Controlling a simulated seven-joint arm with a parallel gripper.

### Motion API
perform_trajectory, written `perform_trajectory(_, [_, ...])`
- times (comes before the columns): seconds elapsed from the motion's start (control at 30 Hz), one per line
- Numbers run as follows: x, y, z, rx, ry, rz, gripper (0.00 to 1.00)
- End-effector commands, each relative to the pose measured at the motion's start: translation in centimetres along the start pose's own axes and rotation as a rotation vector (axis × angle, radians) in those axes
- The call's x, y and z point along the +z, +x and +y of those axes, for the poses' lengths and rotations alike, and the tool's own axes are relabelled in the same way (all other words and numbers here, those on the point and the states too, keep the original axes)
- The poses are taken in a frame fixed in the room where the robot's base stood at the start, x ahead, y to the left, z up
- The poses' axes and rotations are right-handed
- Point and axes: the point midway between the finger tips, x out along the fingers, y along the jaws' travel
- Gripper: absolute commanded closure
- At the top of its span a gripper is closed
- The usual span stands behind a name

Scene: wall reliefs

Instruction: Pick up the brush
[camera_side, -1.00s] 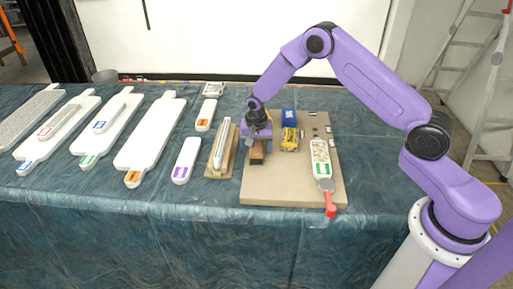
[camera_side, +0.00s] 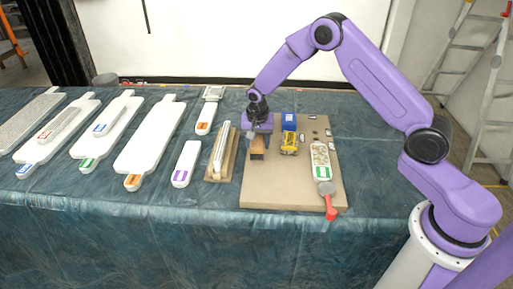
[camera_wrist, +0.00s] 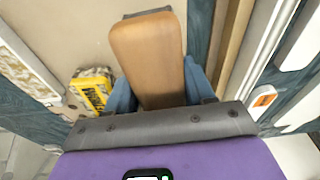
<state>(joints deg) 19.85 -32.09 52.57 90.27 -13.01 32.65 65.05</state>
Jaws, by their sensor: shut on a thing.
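The brush is a brown wooden block (camera_side: 257,149) at the left part of the beige board in the side view. My gripper (camera_side: 256,131) is at its far end. In the wrist view the smooth wooden body of the brush (camera_wrist: 148,50) runs between the blue fingers of my gripper (camera_wrist: 160,90), which are shut on it. The lower side of the brush is hidden, and I cannot tell whether it still touches the board.
The board (camera_side: 290,190) also bears a blue block (camera_side: 289,121), a yellow item (camera_side: 290,142) and a white tray (camera_side: 321,160) with a red-handled tool (camera_side: 329,207). Left of it stand a holder with long pale strips (camera_side: 221,150) and several white floats (camera_side: 152,130).

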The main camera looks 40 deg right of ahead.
Motion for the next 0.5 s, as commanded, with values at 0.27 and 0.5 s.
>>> perform_trajectory(0.27, [2.2,-5.3,2.8,-0.001,-0.003,0.001,0.8])
perform_trajectory(0.5, [5.0,-8.0,6.0,0.0,-0.003,0.0,0.8])
